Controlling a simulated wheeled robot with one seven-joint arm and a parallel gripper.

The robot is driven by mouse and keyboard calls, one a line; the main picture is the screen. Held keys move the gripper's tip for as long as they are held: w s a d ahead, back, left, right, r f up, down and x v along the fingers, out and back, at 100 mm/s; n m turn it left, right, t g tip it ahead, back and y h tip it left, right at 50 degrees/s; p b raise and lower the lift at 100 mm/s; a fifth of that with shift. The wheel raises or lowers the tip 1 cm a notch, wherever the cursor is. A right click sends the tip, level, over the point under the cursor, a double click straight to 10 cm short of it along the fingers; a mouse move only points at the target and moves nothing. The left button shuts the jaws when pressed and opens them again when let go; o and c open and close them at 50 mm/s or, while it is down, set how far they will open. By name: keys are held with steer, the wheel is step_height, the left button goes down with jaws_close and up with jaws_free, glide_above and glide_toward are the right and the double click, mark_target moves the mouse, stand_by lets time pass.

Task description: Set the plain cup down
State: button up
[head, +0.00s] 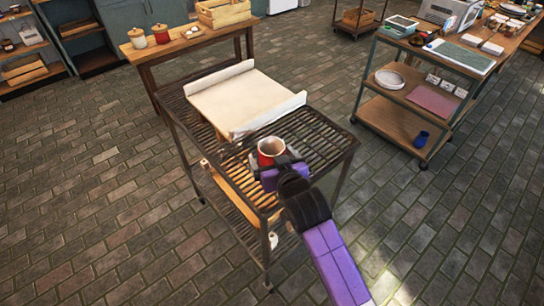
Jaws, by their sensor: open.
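A red cup (270,147) with a pale inside stands upright at the slatted top of a dark metal cart (322,135). A pale shape shows low around the cup; I cannot tell whether it is a saucer or part of my gripper. My gripper (270,163), at the end of my purple and black arm, is open at the near side of the cup. Its fingers and the cup's lower part are mostly hidden, so contact between them cannot be told.
A cream board with raised edges (240,98) covers the cart top beyond the cup. Bare slats lie right of the cup. A wooden table with red jars (161,34) stands behind, and a loaded shelf cart (395,120) stands at right.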

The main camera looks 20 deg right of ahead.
steer(key=shift+r, duration=0.15)
steer(key=v, duration=1.2)
steer(key=s+f+y, duration=0.1)
steer(key=s+f, duration=0.2)
steer(key=s, duration=0.5)
steer(key=s+f, duration=0.2)
steer(key=s, duration=0.7)
steer(key=s+r, duration=0.3)
steer(key=s, duration=0.5)
steer(key=s+d+r+t, duration=0.1)
steer(key=s+r, duration=0.1)
steer(key=s, duration=0.6)
steer(key=shift+s+r+n, duration=0.2)
steer(key=shift+r+n, duration=0.15)
steer(key=shift+n, duration=0.05)
